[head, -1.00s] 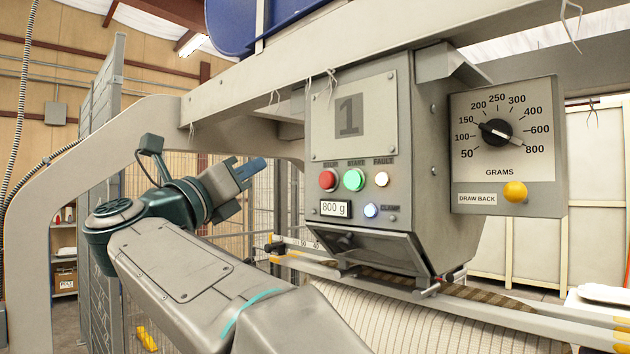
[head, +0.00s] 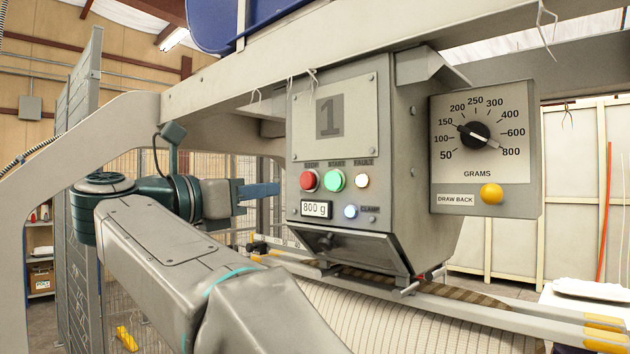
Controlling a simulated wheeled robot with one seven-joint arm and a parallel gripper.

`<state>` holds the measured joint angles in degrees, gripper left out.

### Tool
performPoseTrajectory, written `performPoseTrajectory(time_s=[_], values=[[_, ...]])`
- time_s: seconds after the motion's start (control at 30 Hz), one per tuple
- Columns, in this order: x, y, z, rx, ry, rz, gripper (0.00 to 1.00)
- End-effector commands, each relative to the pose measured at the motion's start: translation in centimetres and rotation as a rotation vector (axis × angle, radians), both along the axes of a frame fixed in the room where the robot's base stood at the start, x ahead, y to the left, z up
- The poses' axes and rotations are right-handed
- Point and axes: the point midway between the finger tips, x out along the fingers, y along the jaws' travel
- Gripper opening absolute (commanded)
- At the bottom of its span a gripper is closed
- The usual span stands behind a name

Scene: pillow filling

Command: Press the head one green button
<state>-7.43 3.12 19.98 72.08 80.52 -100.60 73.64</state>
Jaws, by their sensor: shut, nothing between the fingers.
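The head one control box (head: 340,157), marked 1, hangs from the beam in the middle of the head view. Its green start button (head: 334,180) sits between the red stop button (head: 310,181) and the white fault light (head: 362,181). A display (head: 316,209) below reads 800 g, beside a lit bluish clamp light (head: 351,211). My gripper (head: 276,189) is shut and empty. It points right toward the box, left of the red button and roughly level with the buttons. The exact gap in depth cannot be told.
A gauge box (head: 484,148) with a grams dial and yellow draw back button (head: 491,193) hangs to the right. An overhead beam (head: 290,65) runs above. A rail (head: 470,309) and ribbed white surface (head: 370,318) lie below. A mesh fence stands behind my arm.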

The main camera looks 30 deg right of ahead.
Motion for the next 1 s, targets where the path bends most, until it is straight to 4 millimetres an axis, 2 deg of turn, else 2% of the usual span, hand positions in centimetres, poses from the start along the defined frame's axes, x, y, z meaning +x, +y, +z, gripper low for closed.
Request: performPoseTrajectory(time_s=[0.1, 0.3, 0.5, 0.7, 1.0], values=[[0.5, -2.7, 0.7, -0.001, 0.000, -0.007, 0.00], [1.6, -6.7, 1.1, -0.001, -0.001, -0.004, 0.00], [2.4, -9.6, 1.3, -0.001, 0.000, -0.002, 0.00], [2.8, -10.8, 1.2, -0.001, 0.000, 0.000, 0.00], [2.8, -10.9, 1.1, -0.001, -0.001, 0.000, 0.00]])
